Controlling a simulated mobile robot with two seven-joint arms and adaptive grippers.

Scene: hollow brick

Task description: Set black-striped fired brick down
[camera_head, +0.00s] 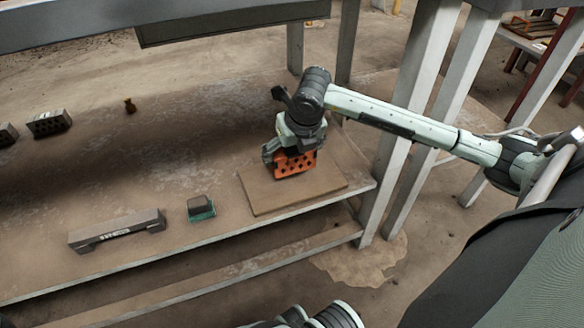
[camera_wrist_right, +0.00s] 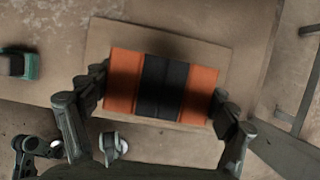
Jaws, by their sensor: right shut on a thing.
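The black-striped fired brick (camera_head: 296,165) is orange with rows of dark holes on the side facing the head camera. In the right wrist view the brick (camera_wrist_right: 122,82) shows a wide black band across its middle. My right gripper (camera_head: 289,154) is shut on it; in the right wrist view the fingers of the right gripper (camera_wrist_right: 160,97) press on its two ends. The brick is over a flat tan board (camera_head: 320,188) on the bench. I cannot tell whether it touches the board.
A dark long block with white marks (camera_head: 118,231) and a small dark block with a teal base (camera_head: 201,209) stand left of the board. Dark hollow bricks (camera_head: 50,123) and a small brass piece (camera_head: 130,106) are farther left. Bench posts (camera_head: 407,130) stand right of the board.

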